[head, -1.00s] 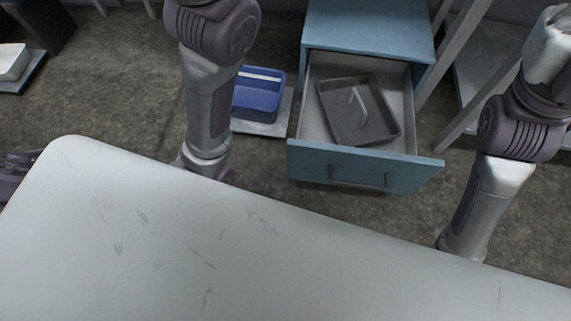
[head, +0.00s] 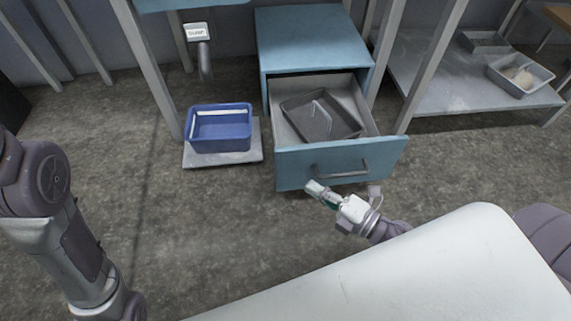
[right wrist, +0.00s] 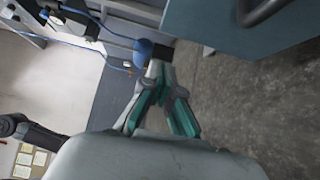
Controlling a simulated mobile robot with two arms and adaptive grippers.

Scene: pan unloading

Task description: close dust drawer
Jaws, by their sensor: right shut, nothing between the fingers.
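The blue drawer (head: 290,170) of the blue cabinet (head: 305,45) is pulled open in the head view. A grey pan (head: 322,118) with a light handle-like piece lies inside it. The drawer's dark bar handle (head: 342,172) is on its front. My right gripper (head: 312,189) is shut and empty, just in front of the drawer's lower front; I cannot tell whether it touches. In the right wrist view its fingers (right wrist: 160,80) meet at the tips, with the drawer front (right wrist: 235,25) and handle (right wrist: 265,10) at the top right. My left gripper is not in view.
A blue bin (head: 220,142) stands on a floor scale (head: 195,158) left of the cabinet. A shelf with trays (head: 520,80) is at the right. Open floor lies left of the drawer.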

